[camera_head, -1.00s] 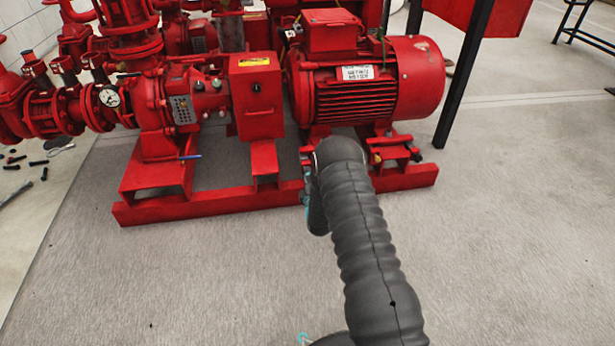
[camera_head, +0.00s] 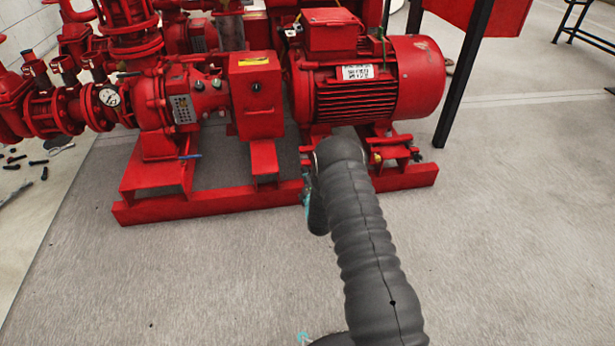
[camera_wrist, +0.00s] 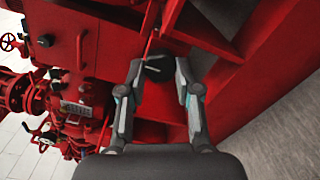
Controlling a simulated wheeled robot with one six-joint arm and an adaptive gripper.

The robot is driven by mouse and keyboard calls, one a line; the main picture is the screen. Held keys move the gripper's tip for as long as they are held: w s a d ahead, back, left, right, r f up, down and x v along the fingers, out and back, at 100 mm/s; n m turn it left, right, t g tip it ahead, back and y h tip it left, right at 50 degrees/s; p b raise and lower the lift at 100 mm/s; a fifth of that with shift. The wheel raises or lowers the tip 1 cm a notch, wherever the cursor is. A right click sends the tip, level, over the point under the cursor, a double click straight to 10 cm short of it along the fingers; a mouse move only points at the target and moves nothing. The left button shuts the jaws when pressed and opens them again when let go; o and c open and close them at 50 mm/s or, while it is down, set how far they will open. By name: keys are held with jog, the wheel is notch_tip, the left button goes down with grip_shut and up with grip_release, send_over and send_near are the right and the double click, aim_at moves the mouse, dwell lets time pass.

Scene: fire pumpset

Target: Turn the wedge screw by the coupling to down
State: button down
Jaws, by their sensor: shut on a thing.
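In the wrist view the wedge screw (camera_wrist: 158,66) shows as a dark round head with a lighter bar across it. It sits between the two fingertips of my gripper (camera_wrist: 158,75), which is shut on it. In the head view my arm hides the gripper and the screw at the front of the motor's feet. The red coupling housing (camera_head: 255,95) stands just left of the motor (camera_head: 370,85). How far the screw is turned is hard to read.
The red base frame (camera_head: 215,203) runs below the pump and motor, and its beams also lie close around my gripper in the wrist view. A black post (camera_head: 468,75) stands right of the motor. The floor in front is clear. Small dark parts lie at the far left.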

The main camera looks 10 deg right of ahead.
jog(key=c, duration=0.8)
grip_release()
jog(key=shift+a, duration=0.1)
jog(key=s, duration=1.2)
